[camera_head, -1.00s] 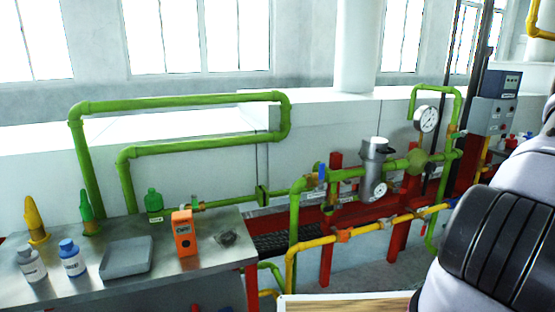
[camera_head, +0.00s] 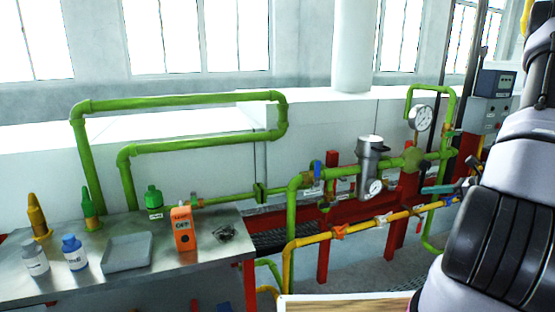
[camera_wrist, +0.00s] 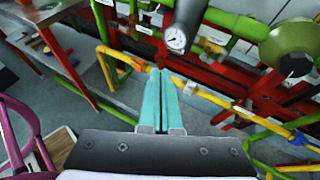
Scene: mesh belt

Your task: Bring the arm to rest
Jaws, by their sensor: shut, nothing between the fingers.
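My gripper (camera_head: 425,190) shows at the right of the head view, its teal fingers pointing left in front of the red frame and pipes. In the wrist view my gripper (camera_wrist: 161,72) has its two teal fingers side by side, shut and empty. Its tips overlap the yellow pipe (camera_wrist: 205,96) in that picture; I cannot tell the gap. My arm rises along the right edge of the head view.
Green pipes (camera_head: 185,99) and a grey cylinder with a gauge (camera_head: 370,155) stand behind. A metal bench (camera_head: 190,268) at left holds bottles, a grey tray (camera_head: 128,252) and an orange device (camera_head: 183,229). A purple curved tube (camera_wrist: 14,140) shows at left in the wrist view.

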